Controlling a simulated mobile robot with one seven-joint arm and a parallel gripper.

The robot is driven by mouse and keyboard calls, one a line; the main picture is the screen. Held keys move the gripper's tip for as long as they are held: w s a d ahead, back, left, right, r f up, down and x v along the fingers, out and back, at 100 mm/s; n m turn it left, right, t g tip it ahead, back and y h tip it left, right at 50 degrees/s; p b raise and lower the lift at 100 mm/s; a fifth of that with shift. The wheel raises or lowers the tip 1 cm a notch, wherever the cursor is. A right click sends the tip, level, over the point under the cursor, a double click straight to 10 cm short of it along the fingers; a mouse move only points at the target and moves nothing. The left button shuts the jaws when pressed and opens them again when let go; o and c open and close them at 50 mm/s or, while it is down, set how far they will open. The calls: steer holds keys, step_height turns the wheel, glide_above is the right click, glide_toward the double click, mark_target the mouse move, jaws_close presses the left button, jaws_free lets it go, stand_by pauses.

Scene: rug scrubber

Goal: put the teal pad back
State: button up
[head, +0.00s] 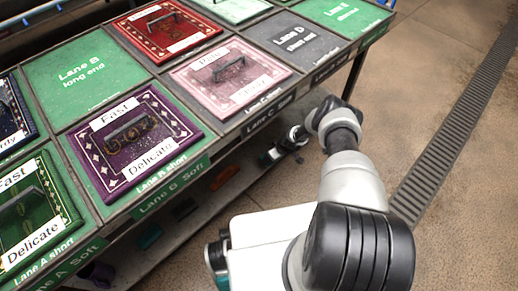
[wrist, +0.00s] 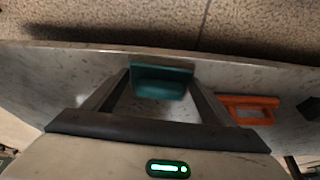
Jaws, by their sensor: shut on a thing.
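The teal pad (wrist: 160,82) sits between my gripper's two fingers in the wrist view. My gripper (wrist: 158,92) is shut on it. The pad is over the grey speckled shelf (wrist: 60,75); I cannot tell whether it touches the shelf. The pad is mostly hidden there.
An orange pad or handle (wrist: 250,108) lies on the shelf right of the teal pad. Above, the table holds framed rugs, including a purple one (head: 165,160) and a pink one (head: 207,78), and green lane panels (head: 85,80). A floor grate (head: 440,150) runs at right.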

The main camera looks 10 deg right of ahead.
steer(key=w+a, duration=0.1)
steer(key=w, duration=0.1)
steer(key=w+a+b, duration=0.1)
steer(key=w, duration=0.1)
steer(key=w+a+b, duration=0.1)
steer(key=w, duration=0.1)
steer(key=shift+w+a+f, duration=0.1)
steer(key=shift+w+a, duration=0.2)
steer(key=shift+a, duration=0.1)
steer(key=shift+w+a+f+b, duration=0.1)
steer(key=shift+w+a+b, duration=0.25)
steer(key=shift+w+b, duration=0.2)
steer(key=shift+w+a+f+b, duration=0.1)
steer(key=shift+w+a+b, duration=0.2)
steer(key=shift+w+b, duration=0.15)
steer(key=shift+d+f+b, duration=0.15)
steer(key=shift+f+b, duration=0.55)
steer(key=shift+f, duration=0.55)
steer(key=shift+f, duration=0.15)
steer(key=o, duration=1.2)
